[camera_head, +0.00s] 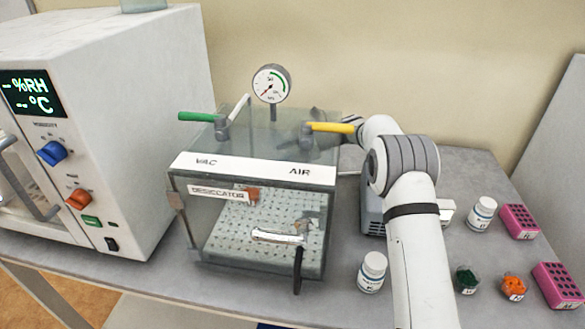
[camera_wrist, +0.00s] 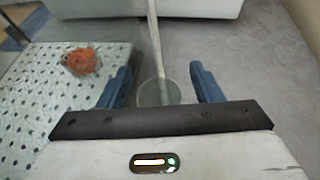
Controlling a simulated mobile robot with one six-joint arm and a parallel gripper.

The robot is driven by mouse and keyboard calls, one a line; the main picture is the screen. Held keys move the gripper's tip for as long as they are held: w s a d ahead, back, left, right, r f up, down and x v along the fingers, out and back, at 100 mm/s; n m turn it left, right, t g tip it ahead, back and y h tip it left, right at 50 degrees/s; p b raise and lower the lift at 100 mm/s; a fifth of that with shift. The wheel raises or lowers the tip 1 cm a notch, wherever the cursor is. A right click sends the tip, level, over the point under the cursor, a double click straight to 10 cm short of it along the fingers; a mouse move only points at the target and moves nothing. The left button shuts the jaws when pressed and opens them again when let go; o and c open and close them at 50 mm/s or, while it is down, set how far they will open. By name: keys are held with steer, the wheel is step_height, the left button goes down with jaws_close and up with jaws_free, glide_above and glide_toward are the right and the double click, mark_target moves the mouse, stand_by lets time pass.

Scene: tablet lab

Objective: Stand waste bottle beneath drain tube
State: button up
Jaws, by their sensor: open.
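In the wrist view my gripper (camera_wrist: 160,75) has its two blue fingers spread apart. A round, clear greenish vessel (camera_wrist: 158,93), which looks like the waste bottle seen from above, is between the fingers, with gaps on both sides. A thin pale tube (camera_wrist: 153,35), likely the drain tube, comes down from the white housing to the vessel's mouth area. I cannot tell whether its end is inside, above or beside the mouth. In the head view my gripper is mostly hidden behind the desiccator, and the bottle and tube cannot be made out.
The glass desiccator (camera_head: 250,172) stands mid-bench, with green (camera_head: 200,117) and yellow (camera_head: 330,127) handles and a gauge (camera_head: 272,84) above. The white climate chamber (camera_head: 150,130) is left. White bottles (camera_head: 372,272) (camera_head: 482,213), pink racks (camera_head: 519,222) and small cups (camera_head: 512,287) stand right.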

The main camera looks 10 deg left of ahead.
steer(key=shift+d, duration=0.1)
steer(key=shift+c, duration=0.2)
jaws_close()
steer(key=shift+r, duration=0.1)
stand_by(0.4)
